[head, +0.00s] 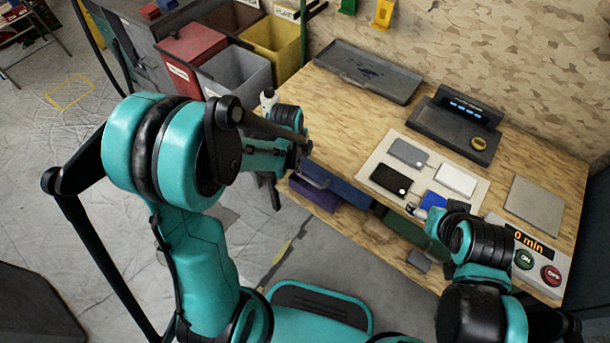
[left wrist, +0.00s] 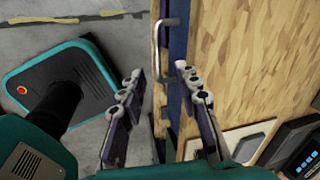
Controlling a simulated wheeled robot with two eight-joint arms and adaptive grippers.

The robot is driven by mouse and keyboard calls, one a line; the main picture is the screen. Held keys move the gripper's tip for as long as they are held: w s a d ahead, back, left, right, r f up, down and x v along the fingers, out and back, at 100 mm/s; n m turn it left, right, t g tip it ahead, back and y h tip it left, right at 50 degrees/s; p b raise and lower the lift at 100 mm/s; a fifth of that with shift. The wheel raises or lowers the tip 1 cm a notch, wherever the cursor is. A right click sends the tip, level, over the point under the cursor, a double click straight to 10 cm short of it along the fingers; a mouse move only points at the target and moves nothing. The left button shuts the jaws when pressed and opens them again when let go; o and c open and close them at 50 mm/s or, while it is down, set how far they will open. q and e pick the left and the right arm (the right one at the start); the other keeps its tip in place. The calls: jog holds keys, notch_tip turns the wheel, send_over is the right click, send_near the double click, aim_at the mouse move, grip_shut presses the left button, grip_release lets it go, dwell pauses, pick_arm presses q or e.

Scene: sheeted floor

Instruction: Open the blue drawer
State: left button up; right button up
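The blue drawer (head: 348,192) sits under the front edge of the wooden table, partly hidden by my left arm. Its blue front (left wrist: 178,50) shows as a narrow strip in the left wrist view, with a grey metal bar handle (left wrist: 163,48) on it. My left gripper (left wrist: 158,84) is open, its two fingers apart, with the handle ahead of and roughly between the fingertips. I see nothing between the fingers. In the head view the left gripper is mostly hidden behind its own wrist near the table's left front edge. My right arm is over the table's right front; its fingers are not clear.
A purple drawer (head: 315,195) is below and left of the blue one. On the table (head: 330,115) are a dark tray (head: 367,72), a board with several flat pieces, a black device (head: 455,120) and a button panel (head: 535,262). Bins stand at the back left.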

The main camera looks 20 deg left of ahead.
aim_at(306, 177)
pick_arm(q)
jog(key=f+b, duration=0.1)
jog(key=f, duration=0.2)
jog(key=w+f+m+b, duration=0.1)
jog(key=f, duration=0.3)
jog(key=w+f+m+b, duration=0.1)
jog(key=f, duration=0.3)
jog(key=shift+w+d+f+g+b, duration=0.1)
jog(key=shift+d+f+g+b, duration=0.05)
jog(key=shift+d+g+b, duration=0.2)
grip_shut()
